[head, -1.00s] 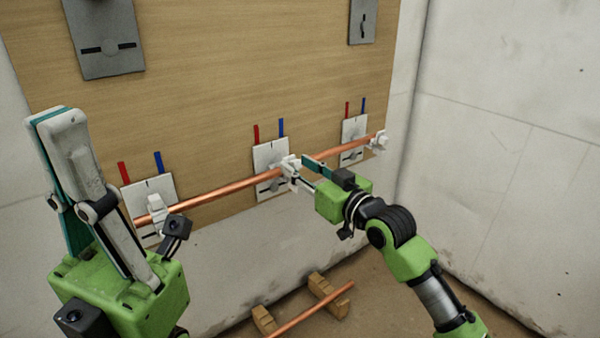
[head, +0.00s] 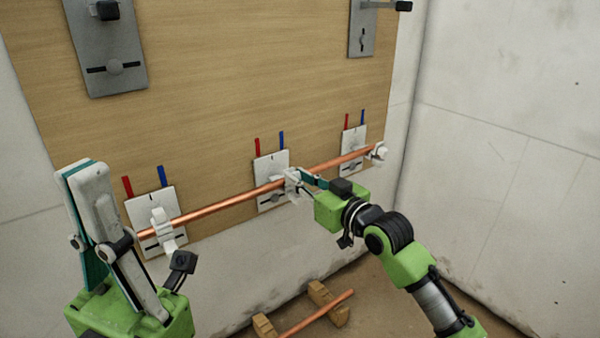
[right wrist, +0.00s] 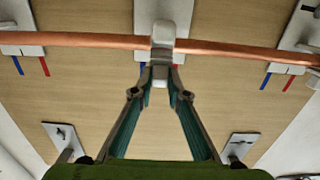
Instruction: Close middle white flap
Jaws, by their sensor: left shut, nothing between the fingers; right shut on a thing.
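A copper pipe (head: 220,208) runs across the white holders on the wooden board. The middle white flap (head: 291,184) is at the pipe's middle. In the right wrist view the middle white flap (right wrist: 162,32) crosses in front of the pipe (right wrist: 90,40). My right gripper (head: 304,178) is shut on the flap's small lower end, just below the pipe; its fingertips show in the right wrist view (right wrist: 160,78) too. The fingers partly hide the flap in the head view. My left gripper (head: 77,168) is shut, empty and pointing up, left of the pipe and apart from it.
White flaps also show at the left (head: 162,228) and right (head: 378,152) plates. Grey plates (head: 108,45) with projecting brackets are higher on the board (head: 230,70). A second copper pipe (head: 318,314) lies on wooden blocks (head: 328,302) on the floor.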

